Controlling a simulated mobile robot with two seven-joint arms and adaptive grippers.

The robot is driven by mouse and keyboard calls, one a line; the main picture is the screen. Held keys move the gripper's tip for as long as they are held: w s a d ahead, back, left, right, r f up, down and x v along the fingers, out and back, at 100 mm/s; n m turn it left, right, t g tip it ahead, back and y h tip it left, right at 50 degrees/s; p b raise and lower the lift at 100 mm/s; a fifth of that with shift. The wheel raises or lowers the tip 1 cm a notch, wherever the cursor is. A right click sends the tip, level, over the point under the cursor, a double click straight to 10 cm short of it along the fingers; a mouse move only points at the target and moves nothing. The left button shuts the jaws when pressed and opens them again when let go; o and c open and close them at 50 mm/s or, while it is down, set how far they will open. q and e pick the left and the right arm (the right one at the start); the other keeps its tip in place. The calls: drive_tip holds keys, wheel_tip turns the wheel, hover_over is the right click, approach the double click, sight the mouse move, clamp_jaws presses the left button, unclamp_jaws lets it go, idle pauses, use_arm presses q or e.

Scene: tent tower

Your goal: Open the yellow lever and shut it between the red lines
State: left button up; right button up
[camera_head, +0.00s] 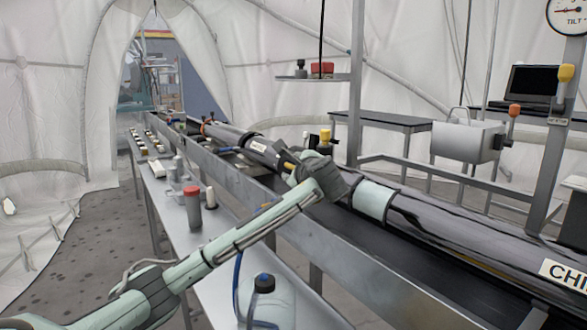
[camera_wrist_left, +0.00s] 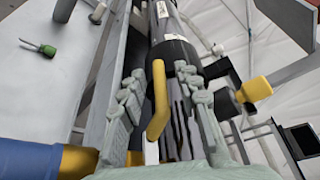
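The yellow lever (camera_wrist_left: 158,100) sits on the dark tube in the left wrist view, its bent lower end towards me. My left gripper (camera_wrist_left: 161,100) is open, with one finger on each side of the lever; I cannot tell whether either finger touches it. In the head view my left gripper (camera_head: 308,173) is at the long dark tube (camera_head: 430,218) and hides most of the lever. I cannot make out the red lines in either view. My right gripper is not in view.
A yellow knob (camera_wrist_left: 256,89) stands right of the gripper. A green-handled tool (camera_wrist_left: 46,50) lies on the pale bench. A metal rail (camera_head: 240,183) runs along the tube.

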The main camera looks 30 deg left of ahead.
use_arm(q)
clamp_jaws()
idle(0.6)
